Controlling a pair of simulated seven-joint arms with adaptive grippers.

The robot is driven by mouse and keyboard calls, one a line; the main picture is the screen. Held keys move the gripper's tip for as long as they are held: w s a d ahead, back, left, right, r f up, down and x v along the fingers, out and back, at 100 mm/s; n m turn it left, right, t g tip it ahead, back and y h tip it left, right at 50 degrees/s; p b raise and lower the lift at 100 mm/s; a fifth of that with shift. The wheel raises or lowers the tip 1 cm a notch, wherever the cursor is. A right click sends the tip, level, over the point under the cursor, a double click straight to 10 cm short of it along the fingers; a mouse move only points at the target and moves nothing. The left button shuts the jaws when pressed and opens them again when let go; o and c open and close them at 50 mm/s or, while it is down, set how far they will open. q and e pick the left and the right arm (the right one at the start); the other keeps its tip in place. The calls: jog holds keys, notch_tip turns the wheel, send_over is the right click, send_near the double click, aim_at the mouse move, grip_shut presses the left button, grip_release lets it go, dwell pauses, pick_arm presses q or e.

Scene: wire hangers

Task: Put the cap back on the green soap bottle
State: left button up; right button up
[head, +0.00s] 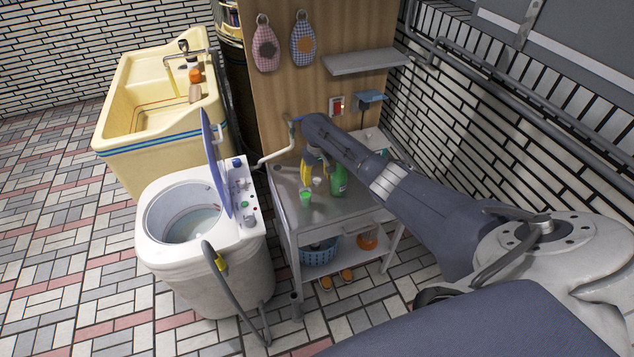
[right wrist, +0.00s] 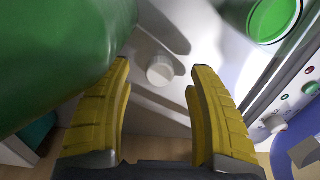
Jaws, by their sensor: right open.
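The green soap bottle (head: 338,182) stands upright on the grey metal cart top; its side fills the upper left of the right wrist view (right wrist: 55,55). A small white round cap (head: 317,182) lies on the cart to the left of the bottle. In the right wrist view the cap (right wrist: 160,69) shows between and beyond the fingertips, apart from both. My right gripper (right wrist: 160,82) is open and empty, its yellow fingers pointing down over the cart beside the bottle. It also shows in the head view (head: 306,172). My left gripper is not in view.
A green cup (head: 306,195) stands close by on the cart (head: 289,213), also at the wrist view's upper right (right wrist: 272,18). A washing machine (head: 205,260) with a raised lid stands left of the cart. A wooden panel (head: 275,95) rises behind. The cart's front is clear.

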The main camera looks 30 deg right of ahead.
jog(key=shift+f, duration=0.9)
jog(key=shift+c, duration=0.5)
jog(key=c, duration=0.9)
